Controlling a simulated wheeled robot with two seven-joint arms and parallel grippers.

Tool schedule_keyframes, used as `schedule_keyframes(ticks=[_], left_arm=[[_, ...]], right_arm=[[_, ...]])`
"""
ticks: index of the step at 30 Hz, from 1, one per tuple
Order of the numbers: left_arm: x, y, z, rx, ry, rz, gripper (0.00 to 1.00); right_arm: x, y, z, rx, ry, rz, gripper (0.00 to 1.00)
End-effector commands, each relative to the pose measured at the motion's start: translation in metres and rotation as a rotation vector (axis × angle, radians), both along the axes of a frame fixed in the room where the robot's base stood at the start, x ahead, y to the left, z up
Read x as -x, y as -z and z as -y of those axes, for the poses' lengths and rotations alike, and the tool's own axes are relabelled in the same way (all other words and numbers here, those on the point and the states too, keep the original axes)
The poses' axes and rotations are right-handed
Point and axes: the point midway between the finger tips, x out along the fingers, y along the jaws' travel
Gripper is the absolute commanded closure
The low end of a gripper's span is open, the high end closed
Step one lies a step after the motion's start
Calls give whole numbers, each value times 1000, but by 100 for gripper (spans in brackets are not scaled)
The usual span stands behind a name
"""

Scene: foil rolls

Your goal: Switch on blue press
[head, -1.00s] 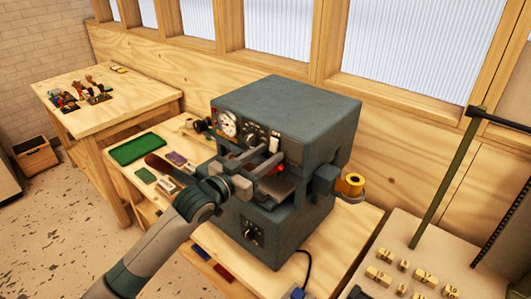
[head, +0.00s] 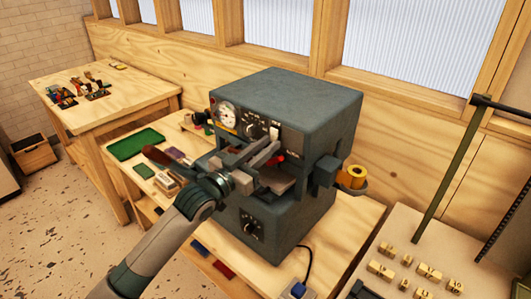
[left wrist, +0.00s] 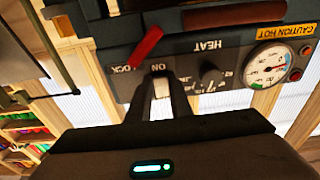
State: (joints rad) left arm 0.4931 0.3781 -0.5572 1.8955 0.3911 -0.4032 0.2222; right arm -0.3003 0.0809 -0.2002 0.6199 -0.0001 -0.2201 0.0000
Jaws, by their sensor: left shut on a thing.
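The blue-grey press (head: 300,105) stands on a wooden bench. Its front panel carries a round gauge (head: 226,116), a HEAT knob (left wrist: 211,76) and a white switch (head: 275,132) marked ON. My left gripper (head: 270,147) reaches the panel from the front left. In the left wrist view, which shows the panel upside down, the white switch (left wrist: 162,90) sits between the two dark fingertips. The gripper is shut on it. The fingers hide part of the switch, and I cannot tell which way it is set. My right gripper is not in view.
A red lever (left wrist: 149,42) is close beside the fingers. A yellow foil roll (head: 351,177) sits on the press's right side. A green tray (head: 135,144) and small blocks lie left of the press. Brass letter pieces (head: 380,270) lie on the bench at right.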

Motion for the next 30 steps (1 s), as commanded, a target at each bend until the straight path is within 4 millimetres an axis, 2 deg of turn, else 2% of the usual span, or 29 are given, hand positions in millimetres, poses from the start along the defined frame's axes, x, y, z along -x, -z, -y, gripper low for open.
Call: schedule_keyframes(ticks=[1, 11, 12, 14, 25, 30], left_arm=[[0, 3, 0, 6, 0, 8, 100], [0, 0, 0, 9, -1, 14, 100], [0, 0, 0, 9, -1, 14, 74], [0, 0, 0, 9, -1, 14, 62], [1, 1, -1, 9, 0, 14, 62], [9, 3, -7, 10, -1, 14, 62]], right_arm=[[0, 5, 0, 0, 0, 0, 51], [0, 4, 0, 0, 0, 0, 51], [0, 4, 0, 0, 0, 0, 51], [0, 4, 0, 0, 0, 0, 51], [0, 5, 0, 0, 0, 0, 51], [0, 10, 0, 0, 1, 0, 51]])
